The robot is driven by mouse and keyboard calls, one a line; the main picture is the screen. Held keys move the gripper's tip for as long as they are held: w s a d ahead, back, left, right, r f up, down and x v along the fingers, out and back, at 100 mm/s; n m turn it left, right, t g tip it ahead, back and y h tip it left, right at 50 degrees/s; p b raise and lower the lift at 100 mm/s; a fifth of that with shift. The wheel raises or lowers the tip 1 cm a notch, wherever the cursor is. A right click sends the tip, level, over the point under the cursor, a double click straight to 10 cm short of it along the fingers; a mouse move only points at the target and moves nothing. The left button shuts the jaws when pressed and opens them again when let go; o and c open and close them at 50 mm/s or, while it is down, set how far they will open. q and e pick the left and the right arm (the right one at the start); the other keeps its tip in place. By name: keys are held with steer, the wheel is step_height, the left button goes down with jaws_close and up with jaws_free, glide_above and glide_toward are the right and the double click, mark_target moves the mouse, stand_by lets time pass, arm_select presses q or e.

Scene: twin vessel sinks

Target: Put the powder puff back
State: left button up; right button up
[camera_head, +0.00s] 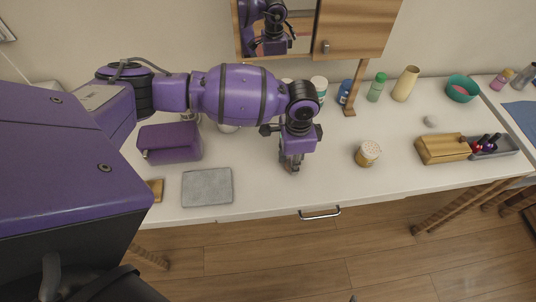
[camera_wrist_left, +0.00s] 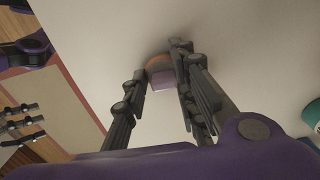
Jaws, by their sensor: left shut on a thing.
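My left gripper (camera_head: 291,163) points down over the white counter, right of the grey mat. In the left wrist view its fingers (camera_wrist_left: 160,68) are closed around a small rounded thing, orange-brown on one side and pale lilac on the other. This looks like the powder puff (camera_wrist_left: 162,79), but I cannot be sure. In the head view it is mostly hidden by the fingers. A round amber jar with a pale, speckled top (camera_head: 367,153) stands to the right of the gripper, apart from it. My right gripper is out of view.
A grey mat (camera_head: 207,187) and a purple bag (camera_head: 170,143) lie to the left. A wooden box (camera_head: 442,149) and a grey tray (camera_head: 494,147) with bottles lie right. Bottles, a cream vase (camera_head: 405,83) and a teal bowl (camera_head: 462,88) line the back. The counter around the jar is clear.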

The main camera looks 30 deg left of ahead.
arm_select(q)
steer(key=o, duration=1)
steer(key=shift+o, duration=0.2)
steer(key=shift+w+r, duration=0.1)
step_height(320, 180, up, 12)
steer(key=shift+p, duration=0.45)
